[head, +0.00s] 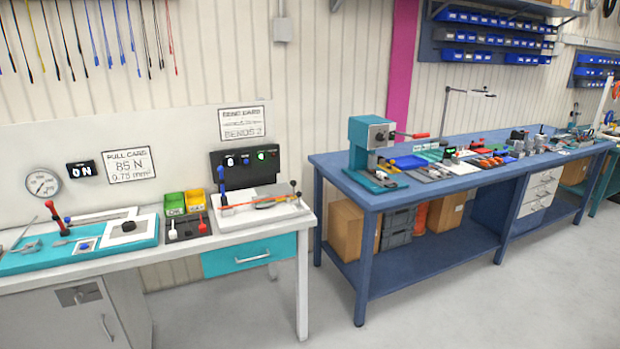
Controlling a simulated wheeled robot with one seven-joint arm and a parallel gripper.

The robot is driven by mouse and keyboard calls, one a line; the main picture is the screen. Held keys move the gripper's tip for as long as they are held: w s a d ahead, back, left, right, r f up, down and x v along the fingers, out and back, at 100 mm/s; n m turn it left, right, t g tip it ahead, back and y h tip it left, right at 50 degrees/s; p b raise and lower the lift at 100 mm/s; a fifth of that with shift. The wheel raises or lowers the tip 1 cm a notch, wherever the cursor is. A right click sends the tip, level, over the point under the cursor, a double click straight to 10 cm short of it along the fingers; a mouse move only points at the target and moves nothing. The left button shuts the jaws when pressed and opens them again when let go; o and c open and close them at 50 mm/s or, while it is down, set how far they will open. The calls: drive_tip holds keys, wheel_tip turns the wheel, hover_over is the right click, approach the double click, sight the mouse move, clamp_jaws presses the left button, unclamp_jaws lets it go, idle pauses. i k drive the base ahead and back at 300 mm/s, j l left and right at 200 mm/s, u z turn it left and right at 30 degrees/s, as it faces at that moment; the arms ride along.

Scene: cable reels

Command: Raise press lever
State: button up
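A teal press (358,150) with a grey head block (377,134) stands at the near left end of the blue workbench. Its lever (402,134) sticks out to the right from the block, about level, with a red grip (420,136) at its end. The press stands on a teal base plate (374,182). Small parts lie on the bench below the lever and to the right of it. My gripper is not in view.
The blue bench (352,168) has a lower shelf with boxes. A white bench (292,222) on the left carries other fixtures, including a red-handled lever (56,215). Open grey floor (450,315) lies in front, and a gap separates the benches.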

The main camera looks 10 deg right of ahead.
sight(424, 134)
drive_tip(key=i+l+z, duration=0.2)
drive_tip(key=i+z, duration=0.15)
drive_tip(key=i, duration=0.25)
drive_tip(key=i+z, duration=0.35)
drive_tip(key=i, duration=0.25)
drive_tip(key=i+l+u, duration=0.9)
drive_tip(key=l, duration=0.15)
drive_tip(key=i+l+u, duration=0.2)
drive_tip(key=l+u, duration=0.2)
drive_tip(key=l, duration=0.25)
drive_tip(key=i+l+u, duration=0.25)
drive_tip(key=l, duration=0.15)
drive_tip(key=l+u, duration=0.2)
drive_tip(key=l, duration=0.2)
